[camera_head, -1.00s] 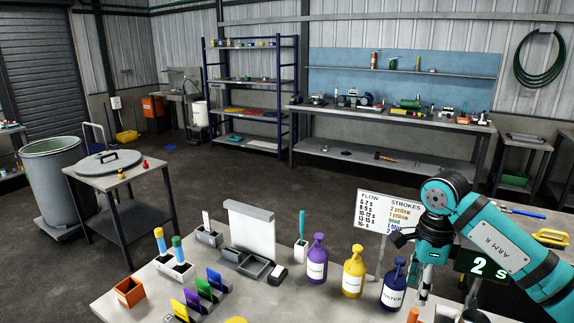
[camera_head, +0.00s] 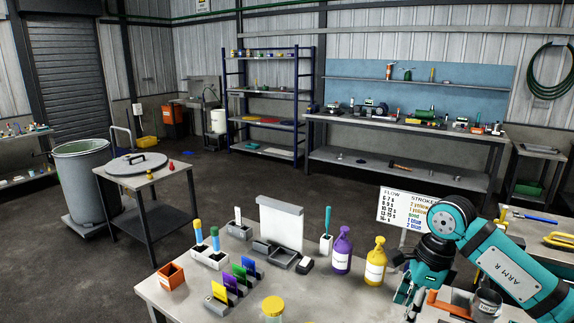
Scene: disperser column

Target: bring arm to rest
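My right arm, teal and marked ARM R, reaches in from the right edge. My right gripper (camera_head: 408,291) points down over the right part of the near table (camera_head: 205,307), just right of the yellow bottle (camera_head: 375,262). The fingers are small and partly dark, and whether they are apart or closed is unclear. Nothing is clearly seen in them. My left gripper is out of view.
Near my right gripper stand a purple bottle (camera_head: 342,251), a flow and strokes sign (camera_head: 402,207) and a dark cup (camera_head: 487,302). A yellow-lidded jar (camera_head: 273,308), coloured cards (camera_head: 239,279) and an orange box (camera_head: 171,276) are further left. Open floor lies behind.

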